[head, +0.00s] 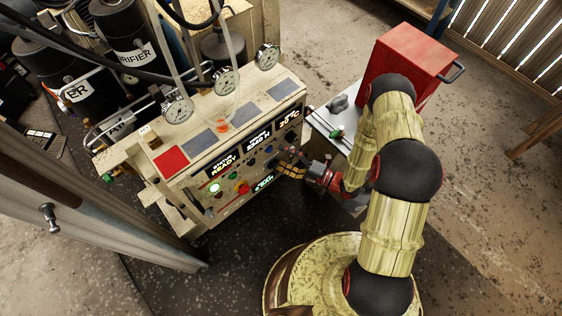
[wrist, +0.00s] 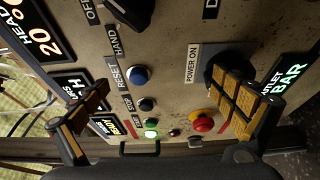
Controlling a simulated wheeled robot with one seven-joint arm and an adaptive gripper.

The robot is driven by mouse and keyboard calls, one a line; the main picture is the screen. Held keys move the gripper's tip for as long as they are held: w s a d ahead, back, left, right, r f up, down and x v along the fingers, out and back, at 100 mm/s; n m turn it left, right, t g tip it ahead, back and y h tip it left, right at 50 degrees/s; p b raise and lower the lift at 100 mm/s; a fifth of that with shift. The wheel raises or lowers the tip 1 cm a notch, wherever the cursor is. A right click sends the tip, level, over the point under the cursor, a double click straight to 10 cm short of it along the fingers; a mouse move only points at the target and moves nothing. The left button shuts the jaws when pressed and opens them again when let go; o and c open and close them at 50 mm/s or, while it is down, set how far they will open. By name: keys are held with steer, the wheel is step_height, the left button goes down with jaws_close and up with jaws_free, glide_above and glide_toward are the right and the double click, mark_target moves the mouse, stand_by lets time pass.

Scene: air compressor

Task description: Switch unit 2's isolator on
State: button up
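The control panel (head: 262,165) is a worn cream box with displays, buttons and lamps. My gripper (head: 290,168) is close in front of its right part. In the wrist view my gripper (wrist: 166,88) is open, with fingers spread at left and right and nothing between them but the panel. Another black knob (wrist: 132,10) is cut by the top edge, near OFF and HAND labels. I cannot read any unit 2 mark, so I cannot tell which control is its isolator.
A red button (wrist: 203,123) on a yellow base is near the right finger. A blue button (wrist: 139,75) and lit green lamp (wrist: 151,134) lie between the fingers. A red toolbox (head: 405,65) stands right of the panel. Gauges (head: 228,80) and hoses rise above it.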

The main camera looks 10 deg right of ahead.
steer(key=shift+w+d+r, duration=0.1)
steer(key=shift+w+r, duration=0.15)
steer(key=shift+r, duration=0.3)
steer(key=shift+c, duration=0.2)
steer(key=shift+d, duration=0.1)
steer(key=shift+c, duration=0.4)
steer(key=shift+s+d, duration=0.1)
steer(key=shift+d, duration=0.1)
steer(key=shift+c, duration=0.8)
steer(key=p+v, duration=0.2)
steer(key=v, duration=0.6)
steer(key=shift+s+r, duration=0.3)
steer(key=shift+s, duration=0.05)
steer(key=shift+c, duration=0.5)
